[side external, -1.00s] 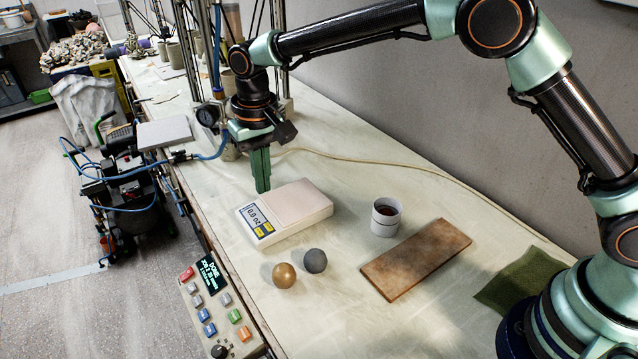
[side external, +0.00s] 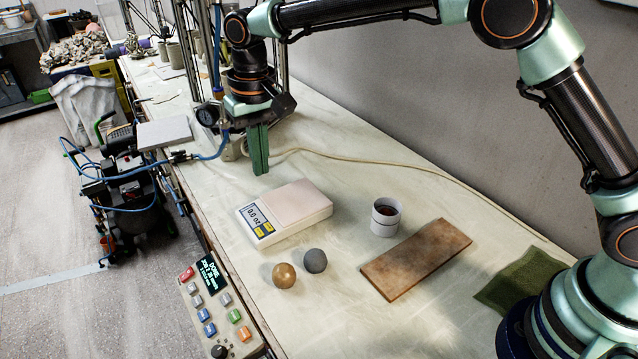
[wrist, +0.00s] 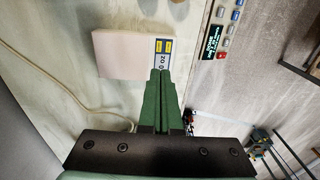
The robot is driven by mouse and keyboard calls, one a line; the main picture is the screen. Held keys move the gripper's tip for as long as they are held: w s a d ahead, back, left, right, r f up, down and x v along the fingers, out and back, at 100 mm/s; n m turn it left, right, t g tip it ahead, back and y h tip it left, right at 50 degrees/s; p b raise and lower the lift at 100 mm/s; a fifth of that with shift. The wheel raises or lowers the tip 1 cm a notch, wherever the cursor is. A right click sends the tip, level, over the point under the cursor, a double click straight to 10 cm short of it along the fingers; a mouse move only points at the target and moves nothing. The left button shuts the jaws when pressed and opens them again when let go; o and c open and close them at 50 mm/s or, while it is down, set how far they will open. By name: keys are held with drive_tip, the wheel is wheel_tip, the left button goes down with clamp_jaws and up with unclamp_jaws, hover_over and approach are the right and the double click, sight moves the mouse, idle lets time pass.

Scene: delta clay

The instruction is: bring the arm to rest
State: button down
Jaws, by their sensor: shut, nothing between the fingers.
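My gripper (side external: 261,172) is shut and empty, its green fingers together and pointing down. It hangs above the table (side external: 215,172), just behind the kitchen-type scale (side external: 297,203) in the side view. In the wrist view my fingertips (wrist: 161,72) point toward the display edge of the scale (wrist: 121,53). Nothing is between the fingers. The scale's pan is bare.
A white cup (side external: 385,217), a brown board (side external: 416,258) and a green cloth (side external: 520,279) lie to the right. A button panel (side external: 217,310) stands at the table's front edge.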

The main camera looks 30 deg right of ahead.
drive_tip(key=s+d+r+t, duration=0.1)
drive_tip(key=s+d+r, duration=0.2)
drive_tip(key=d+r, duration=0.3)
drive_tip(key=s+d+r+t, duration=0.2)
drive_tip(key=s+d+r, duration=0.2)
drive_tip(key=d, duration=0.4)
drive_tip(key=s+d+f+t, duration=0.2)
drive_tip(key=s+d, duration=0.8)
drive_tip(key=s, duration=0.2)
drive_tip(key=shift+s, duration=0.15)
drive_tip(key=shift+d, duration=0.1)
idle(1.4)
